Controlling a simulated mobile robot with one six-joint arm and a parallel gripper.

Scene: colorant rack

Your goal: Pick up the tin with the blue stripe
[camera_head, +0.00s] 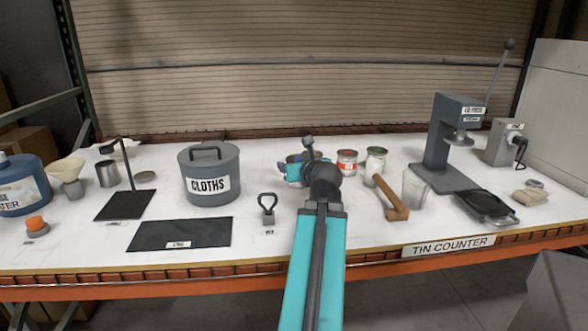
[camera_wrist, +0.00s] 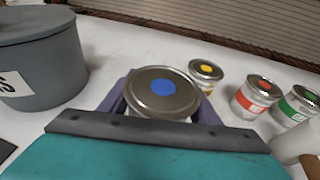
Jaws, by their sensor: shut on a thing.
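The tin with a blue dot on its metal lid (camera_wrist: 163,92) is in the middle of the wrist view. It sits between the purple fingers of my gripper (camera_wrist: 165,100), which is shut on it. The tin's side is mostly hidden by the gripper, so its stripe cannot be made out. In the head view my gripper (camera_head: 297,172) is over the middle of the white counter, and my arm hides most of the held tin. I cannot tell whether the tin is clear of the counter.
Right of the held tin stand a yellow-dotted tin (camera_wrist: 206,72), a red-striped tin (camera_wrist: 254,97) and a green-striped tin (camera_wrist: 295,106). A grey CLOTHS bin (camera_head: 208,174) is on the left.

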